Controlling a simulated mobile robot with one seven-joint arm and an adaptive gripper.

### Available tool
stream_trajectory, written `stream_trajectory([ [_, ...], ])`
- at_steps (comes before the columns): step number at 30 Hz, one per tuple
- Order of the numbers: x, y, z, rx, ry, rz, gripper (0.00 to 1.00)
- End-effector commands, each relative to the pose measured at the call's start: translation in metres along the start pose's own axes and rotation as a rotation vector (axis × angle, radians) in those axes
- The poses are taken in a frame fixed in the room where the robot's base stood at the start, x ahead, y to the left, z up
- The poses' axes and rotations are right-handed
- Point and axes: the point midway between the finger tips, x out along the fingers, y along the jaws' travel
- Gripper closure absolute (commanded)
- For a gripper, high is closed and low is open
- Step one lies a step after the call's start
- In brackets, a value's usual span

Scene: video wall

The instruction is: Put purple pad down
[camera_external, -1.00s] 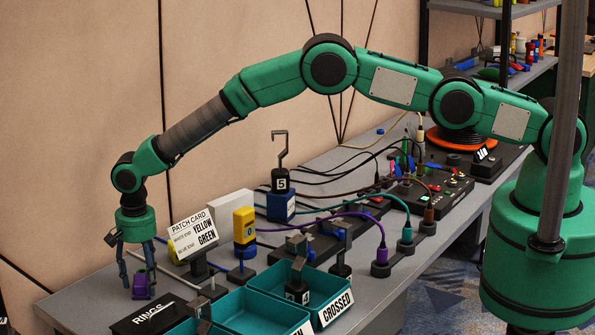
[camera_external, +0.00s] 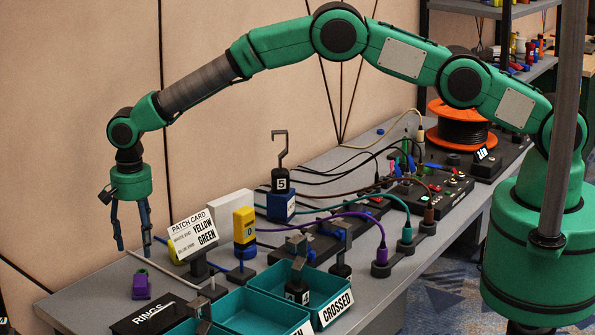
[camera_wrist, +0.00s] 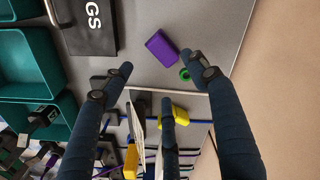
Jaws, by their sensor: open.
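The purple pad (camera_external: 141,289) sits on the grey table near its left end, beside the black RINGS plate. In the wrist view the purple pad (camera_wrist: 161,47) lies on the table beyond the fingertips, apart from them. My gripper (camera_external: 132,246) is open and empty, raised above the pad. In the wrist view my gripper (camera_wrist: 158,65) has its dark fingers spread wide with nothing between them.
A black RINGS plate (camera_external: 146,321) and teal bins (camera_external: 248,313) stand at the front. The patch card (camera_external: 194,237) stands right of my gripper, with a thin grey rod (camera_external: 165,271) near it. A small green ring (camera_wrist: 184,75) lies near the pad.

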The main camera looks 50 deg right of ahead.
Motion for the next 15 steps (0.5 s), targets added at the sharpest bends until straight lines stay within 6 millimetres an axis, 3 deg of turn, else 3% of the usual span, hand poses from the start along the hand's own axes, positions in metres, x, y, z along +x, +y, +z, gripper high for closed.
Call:
stream_trajectory([
  [6, -0.0135, -0.0002, 0.0000, 0.000, 0.000, -0.001, 0.41],
  [15, -0.0148, -0.0002, 0.0000, 0.000, 0.000, 0.000, 0.41],
])
